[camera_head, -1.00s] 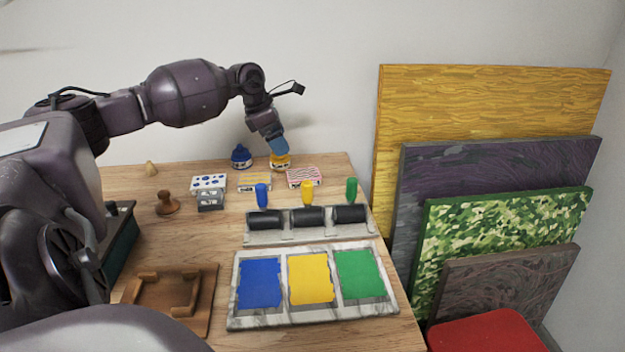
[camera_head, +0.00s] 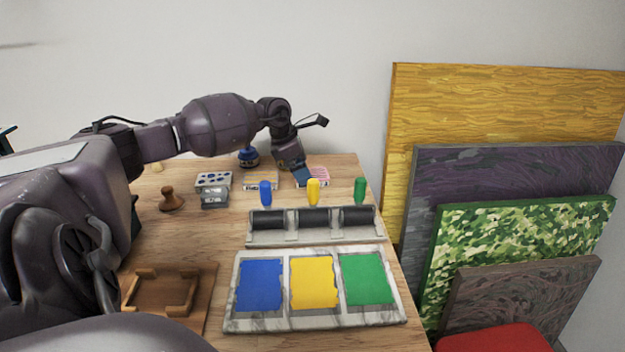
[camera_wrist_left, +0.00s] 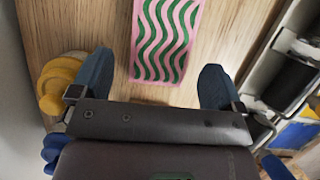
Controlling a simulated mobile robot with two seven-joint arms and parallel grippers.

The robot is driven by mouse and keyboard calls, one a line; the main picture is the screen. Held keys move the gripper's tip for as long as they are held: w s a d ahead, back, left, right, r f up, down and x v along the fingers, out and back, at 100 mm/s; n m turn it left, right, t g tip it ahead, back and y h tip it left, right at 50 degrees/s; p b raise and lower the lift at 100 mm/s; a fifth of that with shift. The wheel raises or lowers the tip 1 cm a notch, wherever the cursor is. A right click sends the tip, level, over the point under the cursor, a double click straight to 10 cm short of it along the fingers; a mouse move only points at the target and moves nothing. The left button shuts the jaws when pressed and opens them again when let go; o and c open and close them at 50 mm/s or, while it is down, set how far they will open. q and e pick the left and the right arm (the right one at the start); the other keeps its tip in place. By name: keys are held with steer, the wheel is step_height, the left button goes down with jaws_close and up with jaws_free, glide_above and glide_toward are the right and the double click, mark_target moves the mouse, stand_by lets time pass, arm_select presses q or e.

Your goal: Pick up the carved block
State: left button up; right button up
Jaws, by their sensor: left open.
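A flat carved block (camera_head: 318,177) with a wavy pattern lies at the back right of the wooden table. In the left wrist view the carved block (camera_wrist_left: 165,38) shows pink with green waves. My left gripper (camera_head: 303,178) reaches down over its left part and hides some of it. In the left wrist view my left gripper (camera_wrist_left: 156,82) is open, its blue fingers on either side of the block's near end, with gaps to both. Another block (camera_head: 261,183) with yellow markings lies left of it. My right gripper is not in view.
A blue-lidded pot (camera_head: 248,157) stands behind, and a yellow pot (camera_wrist_left: 60,82) sits close to the left finger. Rollers with coloured handles rest in a rack (camera_head: 262,238) in front. Nearer is a paint tray (camera_head: 300,320).

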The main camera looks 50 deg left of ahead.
arm_select(q)
steer(key=shift+x, duration=1.15)
steer(key=shift+r, duration=0.1)
steer(key=c, duration=1)
steer(key=shift+r, duration=0.1)
steer(key=shift+c, duration=0.2)
